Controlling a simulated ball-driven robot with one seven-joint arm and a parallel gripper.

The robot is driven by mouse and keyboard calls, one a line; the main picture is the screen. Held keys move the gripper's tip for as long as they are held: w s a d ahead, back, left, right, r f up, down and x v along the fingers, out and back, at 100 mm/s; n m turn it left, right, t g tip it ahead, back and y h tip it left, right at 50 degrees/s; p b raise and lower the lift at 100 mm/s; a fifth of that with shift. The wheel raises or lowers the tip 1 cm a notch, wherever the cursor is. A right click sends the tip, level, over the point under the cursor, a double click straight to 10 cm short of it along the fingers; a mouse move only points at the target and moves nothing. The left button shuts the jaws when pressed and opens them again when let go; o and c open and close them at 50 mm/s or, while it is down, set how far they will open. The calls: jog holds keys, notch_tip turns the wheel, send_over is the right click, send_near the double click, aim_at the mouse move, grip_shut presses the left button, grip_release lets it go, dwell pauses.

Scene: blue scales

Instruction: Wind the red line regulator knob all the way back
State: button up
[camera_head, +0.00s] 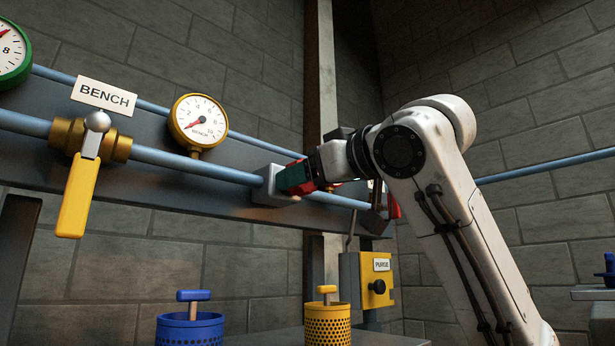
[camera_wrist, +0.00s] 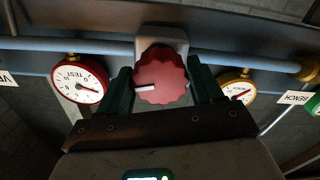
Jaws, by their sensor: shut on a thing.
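The red regulator knob (camera_wrist: 160,78) is a scalloped disc with a white pointer mark, which points left in the wrist view. It sits on a pale grey block (camera_head: 270,187) on the blue pipe. My gripper (camera_wrist: 161,88) has its two dark green fingers on either side of the knob, shut on it. In the head view, my gripper (camera_head: 290,178) reaches the block from the right and mostly hides the knob. The red-rimmed TEST gauge (camera_wrist: 80,81) is left of the knob in the wrist view, its needle toward the lower right.
A yellow BENCH gauge (camera_head: 199,121) has its needle at the lower left, near 0. A yellow valve lever (camera_head: 77,195) hangs down under the BENCH sign (camera_head: 104,96). A yellow PURGE box (camera_head: 376,281), a blue basket (camera_head: 190,329) and a yellow basket (camera_head: 327,325) stand below.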

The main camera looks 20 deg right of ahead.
jog(key=o, duration=1)
jog(key=shift+c, duration=0.2)
jog(key=b+v, duration=0.4)
jog(key=v, duration=0.6)
jog(key=shift+s, duration=0.4)
jog(key=shift+d, duration=0.1)
jog(key=p+x, duration=0.4)
jog(key=x, duration=0.6)
jog(key=shift+w+r, duration=0.3)
